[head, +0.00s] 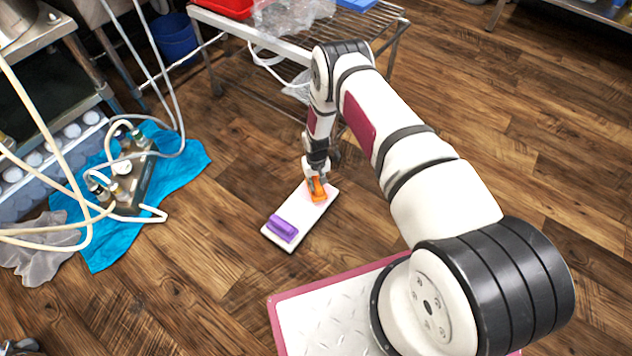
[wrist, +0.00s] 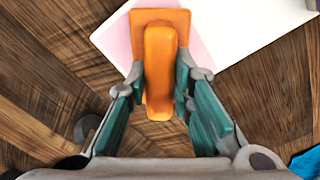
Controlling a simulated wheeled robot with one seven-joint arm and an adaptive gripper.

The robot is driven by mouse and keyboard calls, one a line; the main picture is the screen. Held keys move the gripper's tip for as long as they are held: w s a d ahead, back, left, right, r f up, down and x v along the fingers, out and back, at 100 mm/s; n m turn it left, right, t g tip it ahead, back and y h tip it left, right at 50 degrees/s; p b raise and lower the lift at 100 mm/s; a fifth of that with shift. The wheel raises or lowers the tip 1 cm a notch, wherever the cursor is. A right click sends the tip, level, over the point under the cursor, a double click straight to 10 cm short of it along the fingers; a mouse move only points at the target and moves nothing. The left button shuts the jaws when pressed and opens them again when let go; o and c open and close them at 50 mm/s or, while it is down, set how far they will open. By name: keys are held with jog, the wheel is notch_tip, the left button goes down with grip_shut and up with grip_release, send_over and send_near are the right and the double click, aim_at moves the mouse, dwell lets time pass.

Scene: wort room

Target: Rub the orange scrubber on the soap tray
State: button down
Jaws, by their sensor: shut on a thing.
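The orange scrubber (head: 316,189) is at the far right end of a white board on the floor. In the wrist view the scrubber (wrist: 160,62) is a flat orange plate with a raised handle. My gripper (wrist: 158,92) is shut on the handle, one finger on each side. The scrubber is over a pink patch (wrist: 117,38) on the white board, which I take as the soap tray (head: 302,209). Whether its underside touches the patch is hidden. A purple scrubber (head: 283,229) lies on the near left part of the same board.
A blue cloth (head: 184,161) with hoses and fittings lies on the floor at left. A metal rack (head: 283,43) with a red bin (head: 225,7) stands behind. A blue bucket (head: 174,38) is at the back left. Wooden floor is clear at right.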

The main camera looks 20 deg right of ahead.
aim_at(316, 181)
jog(key=shift+r+p, duration=2.2)
jog(key=shift+r, duration=1.25)
